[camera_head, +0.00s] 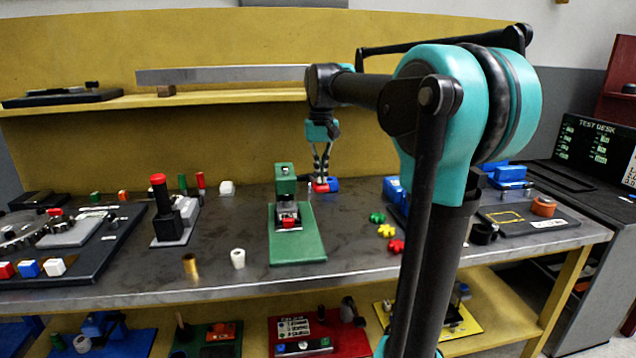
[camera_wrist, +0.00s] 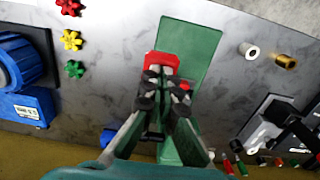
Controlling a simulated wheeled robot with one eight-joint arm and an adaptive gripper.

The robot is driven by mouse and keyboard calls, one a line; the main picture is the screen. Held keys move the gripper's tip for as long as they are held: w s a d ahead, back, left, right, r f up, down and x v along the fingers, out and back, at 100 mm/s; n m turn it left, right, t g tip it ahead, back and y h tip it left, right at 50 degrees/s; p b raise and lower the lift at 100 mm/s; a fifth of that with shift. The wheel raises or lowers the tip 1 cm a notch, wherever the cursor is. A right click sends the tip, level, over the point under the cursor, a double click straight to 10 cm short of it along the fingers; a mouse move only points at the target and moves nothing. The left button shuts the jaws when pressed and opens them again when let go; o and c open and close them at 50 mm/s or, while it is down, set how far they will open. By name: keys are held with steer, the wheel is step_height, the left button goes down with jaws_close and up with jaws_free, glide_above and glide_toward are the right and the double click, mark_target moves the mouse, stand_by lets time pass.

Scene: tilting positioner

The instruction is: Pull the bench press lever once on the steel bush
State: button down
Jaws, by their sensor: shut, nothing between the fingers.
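The green bench press (camera_head: 285,180) stands on a green base plate (camera_head: 300,248). In the wrist view the plate (camera_wrist: 190,45) lies beyond my fingers. A red part (camera_wrist: 162,62) with a grey piece below it sits at the press front; it also shows in the head view (camera_head: 289,222). I cannot make out the steel bush there. My gripper (camera_head: 320,178) is shut and empty, pointing down just right of the press head. In the wrist view my gripper (camera_wrist: 163,88) overlaps the press, beside a small red spot (camera_wrist: 184,87). I cannot tell whether that is the lever knob, or whether I touch it.
A pale hollow cylinder (camera_head: 238,259) and a brass one (camera_head: 190,266) stand left of the plate. Small coloured gears (camera_head: 387,231) lie to its right. A red-topped black device (camera_head: 165,215) stands further left. A blue object (camera_head: 334,184) lies by my fingertips in the head view.

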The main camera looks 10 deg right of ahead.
step_height(320, 180, down, 8)
stand_by(1.2)
steer(key=shift+r, duration=7.35)
